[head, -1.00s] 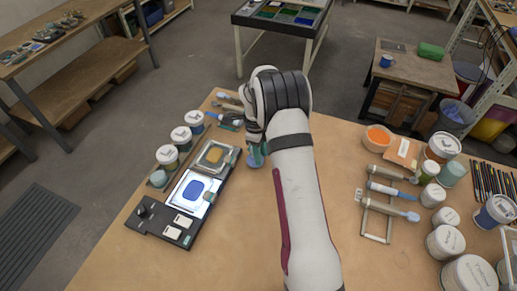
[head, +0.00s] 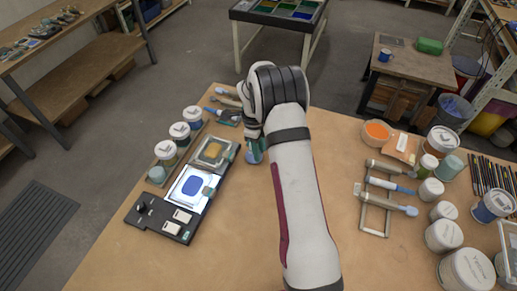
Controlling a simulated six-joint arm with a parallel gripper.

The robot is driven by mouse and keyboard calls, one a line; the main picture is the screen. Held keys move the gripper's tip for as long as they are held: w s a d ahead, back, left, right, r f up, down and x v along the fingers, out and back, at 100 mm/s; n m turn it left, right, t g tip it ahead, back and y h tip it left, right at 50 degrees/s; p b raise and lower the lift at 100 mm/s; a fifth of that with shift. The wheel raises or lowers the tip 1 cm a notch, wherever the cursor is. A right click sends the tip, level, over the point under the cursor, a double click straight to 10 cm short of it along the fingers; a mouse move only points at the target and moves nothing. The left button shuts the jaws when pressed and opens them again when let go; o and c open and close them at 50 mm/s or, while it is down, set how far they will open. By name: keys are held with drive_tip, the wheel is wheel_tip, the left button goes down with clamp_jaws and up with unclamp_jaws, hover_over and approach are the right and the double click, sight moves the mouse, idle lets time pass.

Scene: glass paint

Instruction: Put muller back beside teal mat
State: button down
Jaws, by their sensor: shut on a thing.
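My gripper (head: 254,136) is at the left-centre of the wooden table, with its fingers partly hidden by my own wrist. It is shut on the muller (head: 254,153), a blue-teal glass piece whose lower part shows beneath the fingers. The muller is just right of the teal mat (head: 234,152), with a narrow gap between them in the picture. A clear plate with a yellow paint patch lies on the mat. I cannot tell whether the muller's base touches the table.
A lit panel (head: 177,196) with a blue patch lies in front of the mat. Lidded jars (head: 180,134) stand to its left and brushes (head: 224,115) lie behind. A brush rack (head: 375,234), an orange bowl (head: 377,135) and several jars fill the right side. The front-centre table is clear.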

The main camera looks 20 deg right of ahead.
drive_tip(key=shift+f, duration=0.3)
idle(0.5)
drive_tip(key=c, duration=0.6)
unclamp_jaws()
drive_tip(key=shift+o, duration=0.2)
wheel_tip(320, 180, up, 16)
drive_tip(key=f, duration=0.1)
drive_tip(key=s+a+r+n+y, duration=0.1)
drive_tip(key=s+a+r+n, duration=0.7)
drive_tip(key=s, duration=0.3)
drive_tip(key=s+a+n, duration=0.2)
drive_tip(key=s+n, duration=0.2)
drive_tip(key=s, duration=0.3)
drive_tip(key=s+a+f+n+y, duration=0.1)
drive_tip(key=s+a+n, duration=0.2)
drive_tip(key=s, duration=0.4)
drive_tip(key=s+a+f+n, duration=0.1)
drive_tip(key=s+a+n, duration=0.1)
drive_tip(key=s+n, duration=0.4)
drive_tip(key=shift+s+a+f+y, duration=0.25)
drive_tip(key=shift+s+a+y, duration=0.1)
drive_tip(key=shift+s, duration=0.45)
